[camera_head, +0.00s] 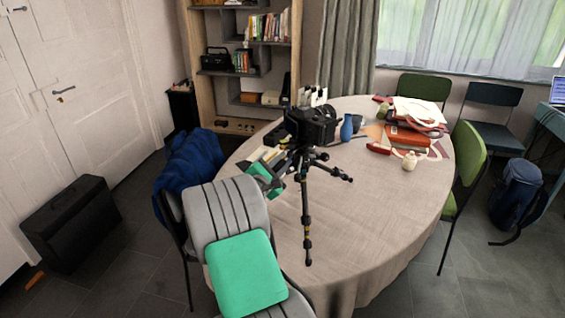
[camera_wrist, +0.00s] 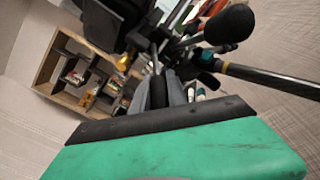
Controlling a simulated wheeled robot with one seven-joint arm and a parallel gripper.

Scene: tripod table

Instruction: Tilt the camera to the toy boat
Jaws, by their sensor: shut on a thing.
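A black camera (camera_head: 312,122) sits on a small black tripod (camera_head: 306,205) standing on the round table. My gripper (camera_head: 279,168) reaches in from the lower left, just below and left of the camera. In the wrist view my gripper (camera_wrist: 166,92) has its grey fingers shut on a thin part under the camera, seemingly the tripod head's handle; the exact grip is partly hidden. The camera's dark underside (camera_wrist: 105,22) shows at the upper left there, with a tripod leg (camera_wrist: 270,77) to the right.
The round table (camera_head: 350,240) has a clear front. A chair with a blue jacket (camera_head: 190,165) is at left, a green chair (camera_head: 466,165) at right.

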